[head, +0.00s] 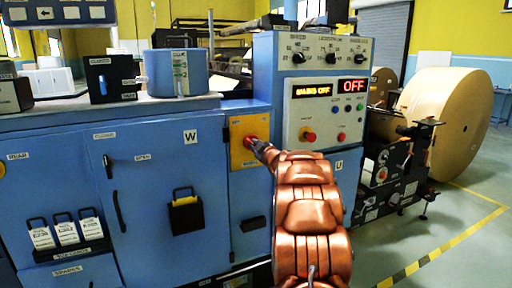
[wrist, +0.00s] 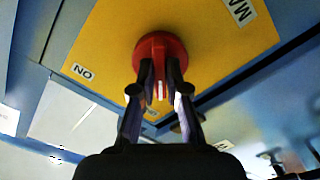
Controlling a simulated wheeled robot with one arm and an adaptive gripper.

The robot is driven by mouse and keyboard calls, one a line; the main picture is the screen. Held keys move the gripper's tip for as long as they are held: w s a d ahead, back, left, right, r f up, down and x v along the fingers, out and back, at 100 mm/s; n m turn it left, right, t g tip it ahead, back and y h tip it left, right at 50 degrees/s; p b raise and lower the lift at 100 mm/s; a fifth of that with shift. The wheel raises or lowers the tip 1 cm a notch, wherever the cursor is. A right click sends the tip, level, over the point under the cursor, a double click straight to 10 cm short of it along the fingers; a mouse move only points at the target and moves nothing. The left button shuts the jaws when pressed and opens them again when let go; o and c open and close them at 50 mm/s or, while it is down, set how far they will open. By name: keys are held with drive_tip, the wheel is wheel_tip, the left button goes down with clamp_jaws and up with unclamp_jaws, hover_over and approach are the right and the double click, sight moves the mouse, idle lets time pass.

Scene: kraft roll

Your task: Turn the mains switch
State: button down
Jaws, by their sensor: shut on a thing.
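The mains switch (head: 249,142) is a red rotary knob on a yellow plate (head: 243,160) on the front of the blue machine. In the wrist view the red knob (wrist: 162,52) sits on the yellow plate, with labels reading "NO" and "MA…" at its sides. My gripper (wrist: 160,78) has its two dark fingers shut on the knob's grip, where a pale mark shows between the tips. In the head view my gripper (head: 257,147) reaches the knob from the lower right. The fingertips hide part of the knob.
Blue cabinet doors (head: 150,190) lie to the left. A large kraft paper roll (head: 445,122) stands at the right, with open floor before it.

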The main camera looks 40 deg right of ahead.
drive_tip(key=shift+s+d+f, duration=0.1)
drive_tip(key=shift+f, duration=0.1)
drive_tip(key=c, duration=1.5)
unclamp_jaws()
drive_tip(key=o, duration=0.3)
drive_tip(key=shift+r, duration=0.15)
drive_tip(key=shift+v, duration=5.95)
